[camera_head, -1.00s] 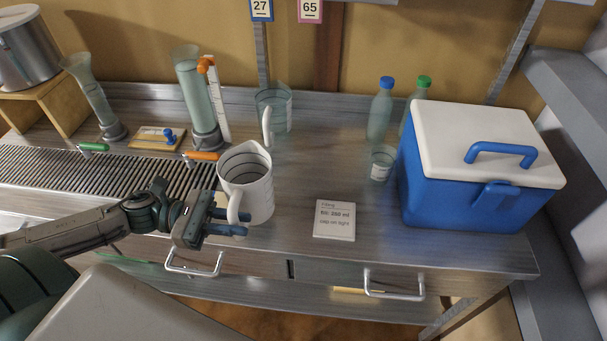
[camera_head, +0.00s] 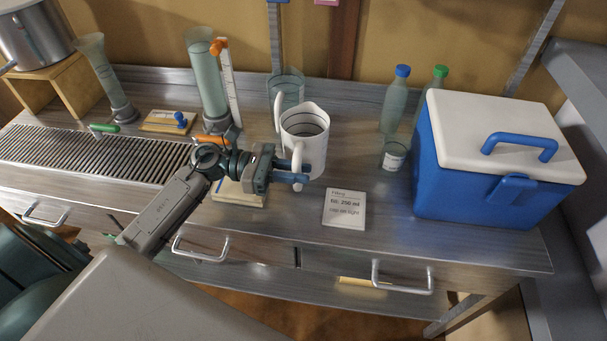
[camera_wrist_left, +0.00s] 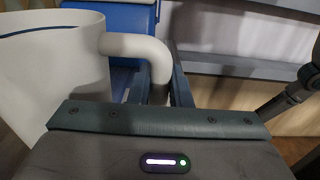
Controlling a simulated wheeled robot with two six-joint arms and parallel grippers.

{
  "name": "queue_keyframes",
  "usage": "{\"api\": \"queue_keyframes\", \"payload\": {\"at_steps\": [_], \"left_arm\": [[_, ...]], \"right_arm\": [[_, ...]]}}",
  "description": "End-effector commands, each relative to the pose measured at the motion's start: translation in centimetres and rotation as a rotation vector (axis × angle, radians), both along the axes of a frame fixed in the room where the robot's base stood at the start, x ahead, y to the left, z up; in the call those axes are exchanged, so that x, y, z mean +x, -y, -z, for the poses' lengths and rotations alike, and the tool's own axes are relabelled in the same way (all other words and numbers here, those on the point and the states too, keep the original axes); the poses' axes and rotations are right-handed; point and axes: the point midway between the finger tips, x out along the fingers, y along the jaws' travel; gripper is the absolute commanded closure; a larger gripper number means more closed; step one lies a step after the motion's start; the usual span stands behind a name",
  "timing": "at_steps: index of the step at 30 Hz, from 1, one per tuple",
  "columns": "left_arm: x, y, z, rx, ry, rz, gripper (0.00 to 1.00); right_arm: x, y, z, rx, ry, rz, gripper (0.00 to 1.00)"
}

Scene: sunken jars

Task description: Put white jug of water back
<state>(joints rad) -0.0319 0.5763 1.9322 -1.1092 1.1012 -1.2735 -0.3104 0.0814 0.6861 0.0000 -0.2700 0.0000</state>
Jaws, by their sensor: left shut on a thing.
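The white jug (camera_head: 305,135) stands upright near the middle of the counter, with dark lines inside its open mouth. My left gripper (camera_head: 297,180) is at its near side and is shut on its handle. In the left wrist view the jug (camera_wrist_left: 50,75) fills the left side, and its white handle (camera_wrist_left: 145,50) runs between the fingers. I cannot tell whether the jug's base touches the counter. Its water level is not clear. My right gripper is not in view.
A clear jug (camera_head: 289,88) stands close behind the white jug. A printed card (camera_head: 344,209) lies to its front right. A small cup (camera_head: 393,155), two capped bottles (camera_head: 394,102) and a blue cooler (camera_head: 465,180) are on the right. A slatted drain (camera_head: 90,155) and tall cylinders (camera_head: 208,85) are left.

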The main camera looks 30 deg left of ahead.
Motion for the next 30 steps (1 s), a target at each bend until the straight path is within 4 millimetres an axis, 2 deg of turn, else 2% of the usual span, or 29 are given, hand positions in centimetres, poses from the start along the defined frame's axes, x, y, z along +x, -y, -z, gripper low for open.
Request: {"api": "queue_keyframes", "payload": {"at_steps": [3,6,16,28,29,30], "left_arm": [[1.4,0.5,-0.1,-0.003,0.003,-0.002,1.00],[1.9,0.7,0.1,0.000,0.002,0.001,1.00],[2.0,0.8,3.4,-0.002,0.000,0.000,1.00],[2.0,0.7,4.1,0.000,0.002,0.001,1.00],[2.0,0.7,4.0,0.000,0.000,0.000,0.79],[1.9,0.7,4.0,0.000,0.000,0.000,0.71]], "right_arm": [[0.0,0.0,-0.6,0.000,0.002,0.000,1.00],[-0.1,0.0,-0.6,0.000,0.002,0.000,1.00],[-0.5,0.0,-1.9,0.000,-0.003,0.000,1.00],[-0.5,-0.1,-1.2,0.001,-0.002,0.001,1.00],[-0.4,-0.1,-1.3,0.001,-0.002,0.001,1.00],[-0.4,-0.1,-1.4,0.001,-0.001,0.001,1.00]]}}
